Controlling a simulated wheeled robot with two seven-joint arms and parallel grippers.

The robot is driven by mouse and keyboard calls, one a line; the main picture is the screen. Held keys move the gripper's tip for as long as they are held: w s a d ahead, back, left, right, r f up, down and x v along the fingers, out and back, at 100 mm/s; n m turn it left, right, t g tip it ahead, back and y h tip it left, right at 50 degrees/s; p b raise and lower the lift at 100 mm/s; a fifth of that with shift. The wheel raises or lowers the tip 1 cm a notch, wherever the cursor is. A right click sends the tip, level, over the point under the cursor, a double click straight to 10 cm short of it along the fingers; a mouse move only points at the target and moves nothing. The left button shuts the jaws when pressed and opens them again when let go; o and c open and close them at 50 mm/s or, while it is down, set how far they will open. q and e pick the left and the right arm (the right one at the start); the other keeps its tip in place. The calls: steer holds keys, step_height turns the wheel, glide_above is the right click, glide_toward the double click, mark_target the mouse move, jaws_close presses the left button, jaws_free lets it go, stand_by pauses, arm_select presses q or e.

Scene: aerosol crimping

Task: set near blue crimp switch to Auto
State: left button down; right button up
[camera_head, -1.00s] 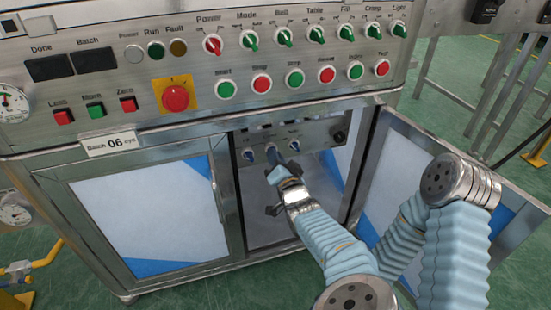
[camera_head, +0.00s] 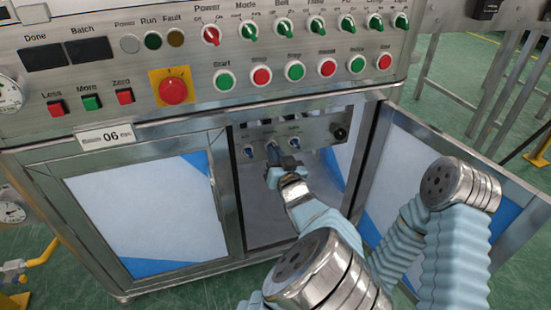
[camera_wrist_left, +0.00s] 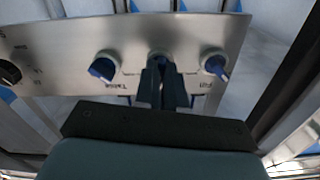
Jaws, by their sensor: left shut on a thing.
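An inner panel (camera_head: 312,131) in the open cabinet bay carries three blue switches in a row. My left gripper (camera_head: 272,165) reaches up to it and is shut on the middle blue switch (camera_wrist_left: 161,58). In the left wrist view the dark fingers (camera_wrist_left: 163,78) close around its handle; its setting and label are mostly hidden. The picture there is upside down. The Table switch (camera_wrist_left: 103,66) is on the left with its handle turned aslant, and the Fill switch (camera_wrist_left: 214,65) is on the right, also aslant. My right gripper is out of view.
A black knob (camera_head: 340,132) sits at the panel's right end. The upper console with a red mushroom button (camera_head: 173,90) and green switches overhangs the bay. An open door (camera_head: 400,185) stands to the right, a closed door (camera_head: 145,210) to the left.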

arm_select(q)
steer(key=shift+f+n+b, duration=0.1)
steer(key=shift+n+b, duration=3.45)
steer(key=shift+n, duration=2.05)
steer(key=shift+d, duration=0.1)
steer(key=c, duration=1.2)
jaws_free()
